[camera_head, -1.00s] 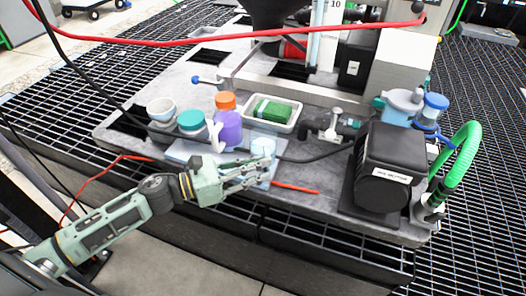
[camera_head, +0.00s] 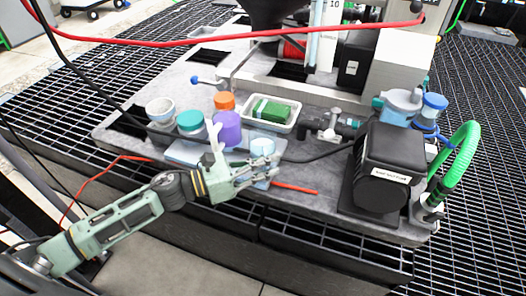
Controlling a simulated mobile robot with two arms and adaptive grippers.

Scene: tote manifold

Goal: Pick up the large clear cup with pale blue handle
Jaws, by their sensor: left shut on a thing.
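The pale, clear-bluish cup (camera_head: 263,147) stands near the front edge of the grey slab, right of the purple jar. Its rim shows above the fingers of my left gripper (camera_head: 258,170), and a pale blue part shows below them. My left gripper, pale green, reaches in from the left and is shut on the cup. The fingers cover the cup's middle, and I cannot make out its handle. I cannot tell whether the cup's base is off the surface. My right gripper is not in view.
A purple jar (camera_head: 227,128), a teal-lidded jar (camera_head: 191,123) and a white cup (camera_head: 160,110) stand to the left. A white tray (camera_head: 248,117) with a green block lies behind. A black motor box (camera_head: 391,160) stands to the right.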

